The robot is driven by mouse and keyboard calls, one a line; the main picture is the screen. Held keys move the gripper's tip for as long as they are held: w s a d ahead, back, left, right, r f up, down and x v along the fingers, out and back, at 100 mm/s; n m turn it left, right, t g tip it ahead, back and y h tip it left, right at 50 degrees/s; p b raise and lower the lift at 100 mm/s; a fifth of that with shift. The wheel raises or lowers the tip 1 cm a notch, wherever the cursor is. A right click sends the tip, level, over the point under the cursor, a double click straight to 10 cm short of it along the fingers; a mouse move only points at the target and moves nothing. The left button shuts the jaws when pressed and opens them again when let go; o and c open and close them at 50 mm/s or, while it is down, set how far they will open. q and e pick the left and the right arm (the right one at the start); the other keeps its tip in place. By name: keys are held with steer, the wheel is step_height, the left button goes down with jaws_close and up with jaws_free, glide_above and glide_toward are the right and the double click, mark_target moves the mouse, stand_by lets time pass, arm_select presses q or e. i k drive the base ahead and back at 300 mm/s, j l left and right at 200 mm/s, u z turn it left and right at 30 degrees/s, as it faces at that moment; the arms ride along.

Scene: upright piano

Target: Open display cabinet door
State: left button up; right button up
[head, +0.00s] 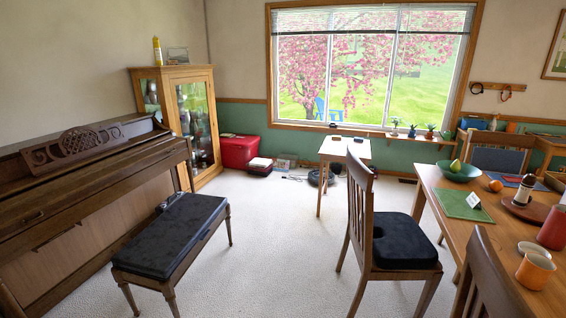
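The display cabinet (190,70) is a light wooden case with glass panes, standing in the far left corner beyond the piano. Its glass door (195,122) faces right toward the room and looks shut; glassware shows dimly inside. A yellow bottle (157,51) and a small picture frame (178,56) stand on top of it. The piano's end hides part of the cabinet's lower left. Neither of my grippers is in view.
The upright piano (80,225) lines the left wall, with a black-topped bench (172,232) before it. A red box (238,152) sits right of the cabinet. A chair (400,256) and dining table (441,185) fill the right. Open carpet (275,235) lies between bench and chair.

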mark_target(173, 83)
steer(key=i, duration=1.15)
steer(key=i+j+z, duration=0.1)
steer(key=i, duration=1.1)
steer(key=i+j+z, duration=0.15)
steer(key=i+z, duration=0.25)
steer(key=i+j+z, duration=0.3)
steer(key=i+z, duration=0.15)
steer(key=i, duration=0.15)
steer(key=i+j+z, duration=0.8)
steer(key=j, duration=0.25)
steer(key=u, duration=2.75)
